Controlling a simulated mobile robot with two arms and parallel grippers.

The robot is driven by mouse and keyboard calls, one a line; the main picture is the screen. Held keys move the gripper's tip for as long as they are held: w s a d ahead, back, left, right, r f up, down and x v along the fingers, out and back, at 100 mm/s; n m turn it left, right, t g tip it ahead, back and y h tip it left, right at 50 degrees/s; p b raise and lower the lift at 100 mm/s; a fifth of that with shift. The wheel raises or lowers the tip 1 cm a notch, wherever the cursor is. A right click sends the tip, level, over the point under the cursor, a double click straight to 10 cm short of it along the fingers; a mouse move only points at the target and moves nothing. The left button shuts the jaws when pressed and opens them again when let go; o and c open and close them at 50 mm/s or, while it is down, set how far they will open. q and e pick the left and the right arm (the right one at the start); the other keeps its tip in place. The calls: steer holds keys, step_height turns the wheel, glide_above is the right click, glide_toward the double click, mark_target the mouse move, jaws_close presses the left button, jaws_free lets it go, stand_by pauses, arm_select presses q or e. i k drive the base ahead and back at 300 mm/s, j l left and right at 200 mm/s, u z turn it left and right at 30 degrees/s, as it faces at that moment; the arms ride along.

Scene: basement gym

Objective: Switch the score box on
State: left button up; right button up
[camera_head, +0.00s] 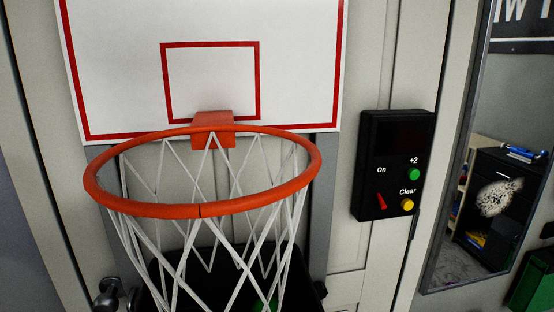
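The score box (392,165) is a black upright box fixed to the pale door or wall panel, right of the basketball hoop. It has a dark display area at the top, which shows no digits. A red switch lever (381,202) sits at its lower left, under the label "On". A green button (414,174) is labelled "+2". A yellow button (407,205) is labelled "Clear". Neither of my grippers shows in the head view.
An orange hoop (201,207) with a white net juts out left of the box, below a white backboard (120,60) with red lines. A tall mirror (470,150) stands to the right, reflecting a dark cabinet. A metal door knob (108,293) is at lower left.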

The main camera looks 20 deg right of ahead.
mark_target(383, 205)
steer(key=z, duration=1.35)
